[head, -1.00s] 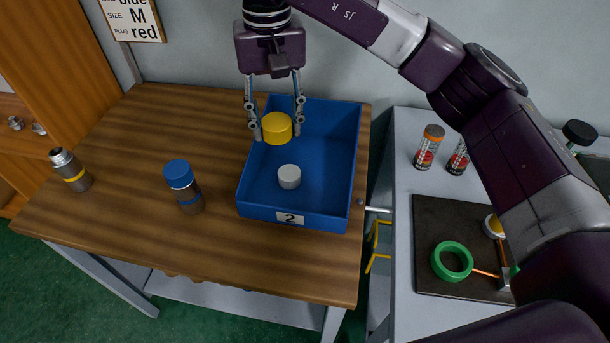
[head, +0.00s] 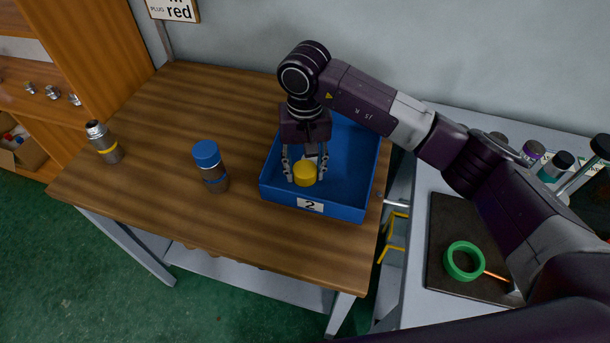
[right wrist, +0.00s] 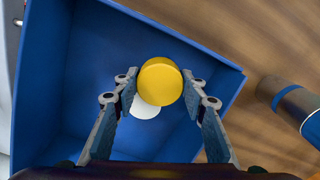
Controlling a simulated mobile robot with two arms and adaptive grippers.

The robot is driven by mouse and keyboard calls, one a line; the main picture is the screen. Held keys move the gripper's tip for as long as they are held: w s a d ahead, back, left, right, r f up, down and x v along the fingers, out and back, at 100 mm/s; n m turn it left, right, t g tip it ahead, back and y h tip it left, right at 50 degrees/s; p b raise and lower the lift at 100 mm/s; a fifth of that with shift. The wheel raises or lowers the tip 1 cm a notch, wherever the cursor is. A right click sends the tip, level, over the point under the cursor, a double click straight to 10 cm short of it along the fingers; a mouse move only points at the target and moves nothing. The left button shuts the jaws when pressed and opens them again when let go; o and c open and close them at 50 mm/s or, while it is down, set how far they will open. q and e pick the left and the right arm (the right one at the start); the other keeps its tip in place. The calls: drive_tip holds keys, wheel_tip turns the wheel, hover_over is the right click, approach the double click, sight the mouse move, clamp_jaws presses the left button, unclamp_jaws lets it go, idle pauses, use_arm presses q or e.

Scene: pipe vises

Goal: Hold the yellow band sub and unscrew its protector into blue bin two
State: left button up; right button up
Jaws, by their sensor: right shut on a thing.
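The yellow protector (head: 305,173) is a round cap held between the fingers of my right gripper (head: 305,170), low inside the blue bin two (head: 336,211). In the right wrist view the yellow protector (right wrist: 160,84) is between the fingertips of the gripper (right wrist: 161,95). A white cap (right wrist: 143,108) in the bin shows partly behind it; it is hidden in the head view. The yellow band sub (head: 106,144) stands on the wooden table at the left, its bare metal top uncovered. My left gripper is not in view.
A sub with a blue cap (head: 207,155) stands on the wooden table (head: 150,210) left of the bin. At right, a bench holds a dark mat (head: 440,220) with a green ring (head: 461,262). The table between the two subs is clear.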

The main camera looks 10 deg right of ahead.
sight(305, 179)
wheel_tip(305, 179, down, 4)
drive_tip(key=shift+r+p, duration=0.2)
drive_tip(key=shift+p, duration=0.15)
drive_tip(key=shift+f, duration=0.15)
drive_tip(key=o, duration=1.3)
